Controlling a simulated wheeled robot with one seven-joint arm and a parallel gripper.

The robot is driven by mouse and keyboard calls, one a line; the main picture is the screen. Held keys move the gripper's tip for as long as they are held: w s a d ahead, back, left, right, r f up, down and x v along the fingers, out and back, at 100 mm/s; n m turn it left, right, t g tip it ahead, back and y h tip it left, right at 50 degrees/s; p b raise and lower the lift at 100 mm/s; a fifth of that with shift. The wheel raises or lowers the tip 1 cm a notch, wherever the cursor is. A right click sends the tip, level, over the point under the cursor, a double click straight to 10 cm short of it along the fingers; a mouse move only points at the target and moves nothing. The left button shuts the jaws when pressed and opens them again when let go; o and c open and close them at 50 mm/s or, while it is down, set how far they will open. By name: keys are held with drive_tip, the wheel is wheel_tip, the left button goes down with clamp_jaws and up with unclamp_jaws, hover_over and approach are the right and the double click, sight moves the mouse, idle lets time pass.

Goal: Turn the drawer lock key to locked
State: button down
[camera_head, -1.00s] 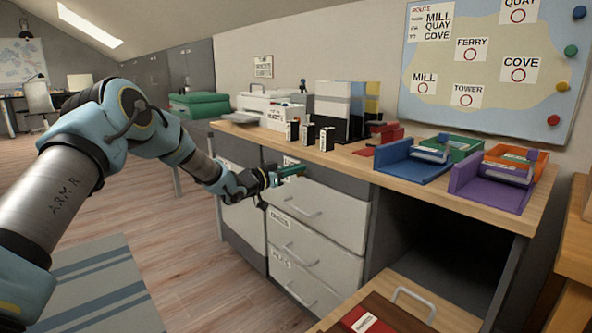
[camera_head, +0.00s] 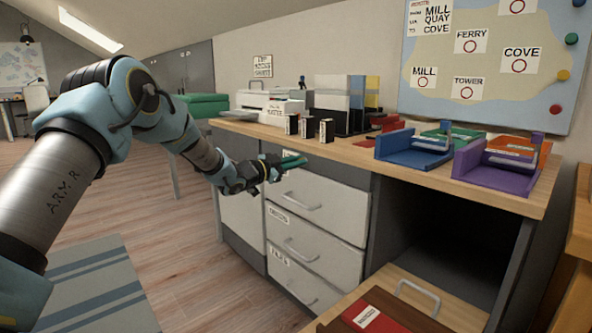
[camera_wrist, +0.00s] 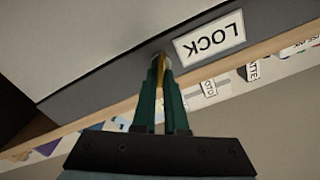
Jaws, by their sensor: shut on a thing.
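My gripper (camera_wrist: 161,72) is shut on a thin brass key (camera_wrist: 160,88) in the wrist view, its two green fingers meeting around it. The key's tip end meets a small round lock (camera_wrist: 160,58) in the grey cabinet front. A white LOCK label (camera_wrist: 210,36) sits beside it, upside down in this view. In the head view my gripper (camera_head: 297,162) is at the panel just above the top drawer (camera_head: 325,206); the key and lock are hidden there. The fingers cover most of the key, so I cannot tell its turn angle.
Labelled drawers with bar handles (camera_head: 300,208) lie below my gripper. The wooden desktop (camera_head: 365,157) above holds small black-and-white boxes (camera_head: 308,127), binders (camera_head: 335,108) and coloured trays (camera_head: 410,149).

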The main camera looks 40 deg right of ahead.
drive_tip(key=m+b, duration=0.3)
drive_tip(key=f+m+b, duration=0.1)
drive_tip(key=m+b, duration=0.7)
drive_tip(key=shift+s+f, duration=0.15)
drive_tip(key=shift+s, duration=0.15)
drive_tip(key=shift+m, duration=0.4)
drive_tip(key=c, duration=1)
unclamp_jaws()
drive_tip(key=shift+o, duration=0.2)
drive_tip(key=shift+a, duration=0.1)
drive_tip(key=a+p, duration=0.1)
drive_tip(key=a, duration=0.9)
drive_tip(key=shift+w+a+p, duration=0.3)
drive_tip(key=shift+a+p, duration=0.05)
drive_tip(key=shift+p, duration=0.05)
